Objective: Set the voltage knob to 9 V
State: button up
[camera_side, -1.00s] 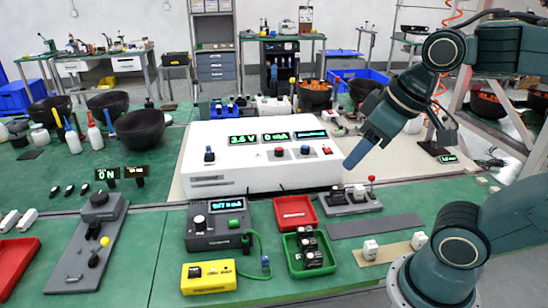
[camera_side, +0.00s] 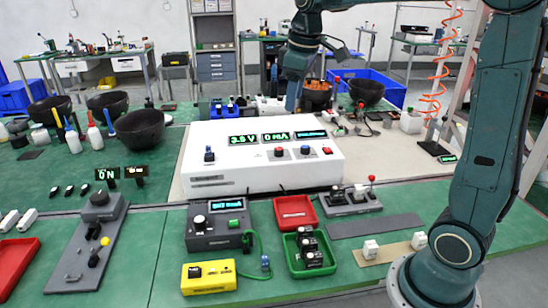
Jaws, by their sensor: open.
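The white power supply box (camera_side: 262,176) stands in the middle of the bench. Its green voltage display (camera_side: 243,139) reads about 3.5 V; the last digit is hard to make out. Beside it the current display (camera_side: 275,137) reads 0 mA. A dark knob with a blue part (camera_side: 209,154) stands at the left of the front panel, below the voltage display; I take it for the voltage knob. My gripper (camera_side: 293,104) points down above the box's back edge, right of the knob and apart from it. It is open and empty; its fingertips are small here.
Another dark knob (camera_side: 279,153) and a red button (camera_side: 327,150) sit further right on the panel. In front stand a grey meter unit (camera_side: 215,238), a yellow box (camera_side: 208,277), and red (camera_side: 295,211) and green trays (camera_side: 289,262). Black bowls (camera_side: 138,130) stand at left.

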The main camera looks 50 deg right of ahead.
jog(key=w+d+f+n+g, duration=0.1)
jog(key=w+d+f, duration=0.2)
jog(key=w+d, duration=0.3)
jog(key=n+g, duration=0.1)
send_over(279, 149)
notch_tip(279, 149, down, 5)
jog(key=shift+s+a, duration=0.15)
jog(key=shift+a, duration=0.1)
jog(key=shift+f, duration=0.1)
jog(key=f, duration=1.3)
jog(key=shift+d+f, duration=0.25)
jog(key=shift+d, duration=0.05)
jog(key=c, duration=1)
